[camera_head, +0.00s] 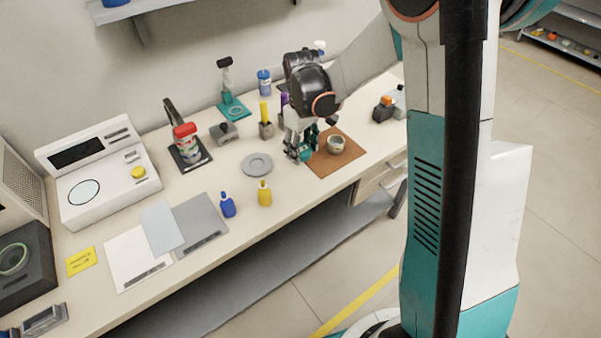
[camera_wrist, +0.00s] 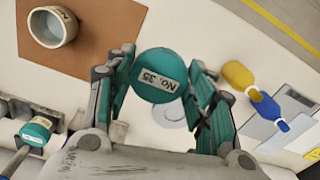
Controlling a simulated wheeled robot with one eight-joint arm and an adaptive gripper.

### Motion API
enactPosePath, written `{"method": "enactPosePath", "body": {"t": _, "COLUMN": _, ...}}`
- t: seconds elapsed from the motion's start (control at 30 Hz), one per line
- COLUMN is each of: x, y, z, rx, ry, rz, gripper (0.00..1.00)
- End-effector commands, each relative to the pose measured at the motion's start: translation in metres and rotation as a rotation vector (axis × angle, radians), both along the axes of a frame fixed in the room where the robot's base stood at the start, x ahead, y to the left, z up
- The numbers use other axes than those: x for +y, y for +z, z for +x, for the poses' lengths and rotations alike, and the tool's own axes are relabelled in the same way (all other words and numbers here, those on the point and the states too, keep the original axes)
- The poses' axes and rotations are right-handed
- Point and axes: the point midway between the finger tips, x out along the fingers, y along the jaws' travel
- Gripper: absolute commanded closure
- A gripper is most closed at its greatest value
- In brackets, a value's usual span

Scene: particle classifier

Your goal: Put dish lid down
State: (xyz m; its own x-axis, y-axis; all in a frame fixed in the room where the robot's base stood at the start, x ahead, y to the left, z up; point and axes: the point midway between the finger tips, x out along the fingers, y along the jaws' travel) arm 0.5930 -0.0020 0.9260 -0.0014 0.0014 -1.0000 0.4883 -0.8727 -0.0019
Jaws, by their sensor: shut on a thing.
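A round teal lid labelled "No. 35" (camera_wrist: 160,68) sits between the fingers of my gripper (camera_wrist: 163,78) in the wrist view. My gripper is shut on this lid; in the head view the gripper (camera_head: 300,153) is over the bench beside the brown mat (camera_head: 323,166), and its fingers mostly hide the lid. An open, lidless round dish (camera_head: 336,145) stands on the mat, to the right of the gripper. It also shows in the wrist view (camera_wrist: 47,38), at the upper left. A flat grey disc (camera_head: 257,165) lies on the bench left of the gripper, partly hidden behind the lid in the wrist view.
Holders with a yellow item (camera_head: 265,118) stand behind the gripper. A white scale-like device (camera_head: 95,180) is at the left. Bench surface around the grey disc is clear.

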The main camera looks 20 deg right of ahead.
Motion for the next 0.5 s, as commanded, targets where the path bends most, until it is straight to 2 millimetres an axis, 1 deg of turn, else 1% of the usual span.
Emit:
{"method": "enactPosePath", "body": {"t": 0.03, "x": 0.000, "y": -0.016, "z": 0.000, "rx": 0.000, "ry": 0.000, "rz": 0.000, "gripper": 0.74}}
{"method": "enactPosePath", "body": {"t": 0.13, "x": 0.000, "y": -0.033, "z": 0.000, "rx": 0.000, "ry": 0.000, "rz": 0.000, "gripper": 0.74}}
{"method": "enactPosePath", "body": {"t": 0.23, "x": 0.000, "y": -0.044, "z": 0.000, "rx": 0.000, "ry": 0.000, "rz": 0.000, "gripper": 0.74}}
{"method": "enactPosePath", "body": {"t": 0.43, "x": 0.000, "y": -0.054, "z": 0.000, "rx": 0.000, "ry": 0.000, "rz": 0.000, "gripper": 0.74}}
{"method": "enactPosePath", "body": {"t": 0.5, "x": 0.000, "y": -0.063, "z": 0.000, "rx": 0.000, "ry": 0.000, "rz": 0.000, "gripper": 0.74}}
